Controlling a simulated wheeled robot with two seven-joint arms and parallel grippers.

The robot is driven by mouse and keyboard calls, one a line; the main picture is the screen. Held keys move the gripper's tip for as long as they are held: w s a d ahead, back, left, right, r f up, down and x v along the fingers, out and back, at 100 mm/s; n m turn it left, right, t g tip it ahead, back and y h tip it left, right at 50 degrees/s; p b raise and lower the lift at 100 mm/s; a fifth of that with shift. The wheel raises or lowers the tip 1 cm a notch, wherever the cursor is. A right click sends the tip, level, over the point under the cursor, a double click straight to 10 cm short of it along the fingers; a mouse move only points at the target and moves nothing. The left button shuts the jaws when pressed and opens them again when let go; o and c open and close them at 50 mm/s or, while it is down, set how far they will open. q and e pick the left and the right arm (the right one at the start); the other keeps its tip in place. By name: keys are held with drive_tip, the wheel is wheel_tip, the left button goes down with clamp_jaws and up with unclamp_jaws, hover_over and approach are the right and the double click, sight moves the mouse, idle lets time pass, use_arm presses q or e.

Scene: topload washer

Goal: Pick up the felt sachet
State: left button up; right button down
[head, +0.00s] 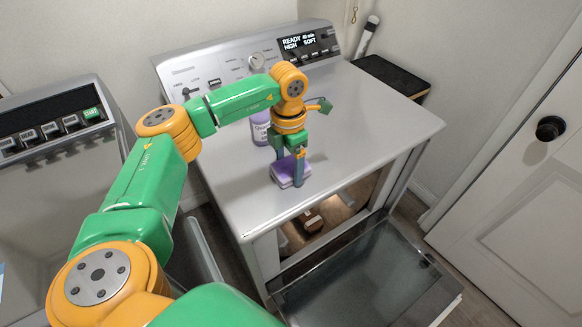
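The felt sachet (283,176) is a small lilac, cushion-like block lying on the pale grey top of the right-hand machine (350,130), near its front left. My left gripper (289,172) points down at it from above. One finger stands in front of the sachet and the other shows at its far side, partly hidden. The fingers are apart with the sachet between them, but I cannot tell whether they press on it. The sachet appears to rest on the surface. My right gripper is not in view.
A purple bottle (261,133) stands behind the gripper, partly hidden by my arm. The machine's front door (365,280) hangs open below, with a brown object (313,221) inside. A washer panel (55,125) is at left. The machine top is clear to the right.

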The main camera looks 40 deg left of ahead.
use_arm(q)
drive_tip(key=shift+s+r, duration=0.1)
drive_tip(key=shift+s, duration=0.05)
drive_tip(key=c, duration=0.7)
drive_tip(key=shift+c, duration=0.2)
